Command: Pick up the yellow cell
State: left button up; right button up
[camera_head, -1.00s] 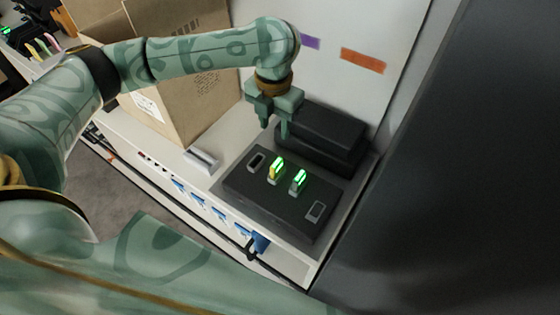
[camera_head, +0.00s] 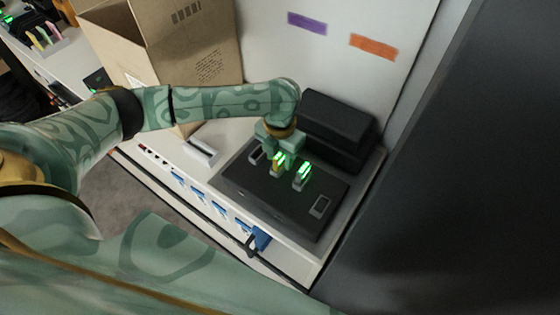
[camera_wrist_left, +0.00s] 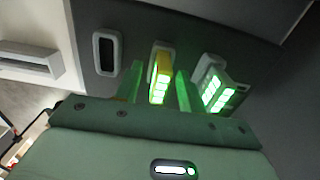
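The yellow cell (camera_head: 278,168) stands upright in a slot of the dark charger block (camera_head: 265,195), its top glowing green. My left gripper (camera_head: 277,156) is lowered over it from above. In the left wrist view the yellow cell (camera_wrist_left: 160,74) sits between the two open fingers of my left gripper (camera_wrist_left: 158,86), with narrow gaps on both sides. A grey-white cell (camera_head: 303,175) with green lights stands in the neighbouring slot; it also shows in the left wrist view (camera_wrist_left: 213,82). My right gripper is not in view.
An empty slot (camera_wrist_left: 106,52) lies on the other side of the yellow cell. Another empty slot (camera_head: 320,206) is near the block's right end. A black box (camera_head: 338,125) stands behind, a cardboard carton (camera_head: 195,50) at the back left. A light grey piece (camera_head: 201,150) lies left of the block.

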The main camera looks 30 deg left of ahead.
pick_arm(q)
grip_shut()
jog(key=shift+r, duration=0.1)
jog(key=shift+w+r, duration=0.1)
jog(key=shift+r, duration=0.5)
jog(key=r, duration=0.1)
jog(key=r+p, duration=0.1)
jog(key=r, duration=0.1)
jog(key=shift+a, duration=0.35)
jog(key=s+a+r+p, duration=0.1)
jog(key=a+r, duration=0.3)
jog(key=a, duration=0.2)
jog(key=s+a+r+p, duration=0.1)
jog(key=s+a+r, duration=0.1)
jog(key=a+r, duration=0.2)
jog(key=a, duration=0.3)
jog(key=shift+r, duration=0.35)
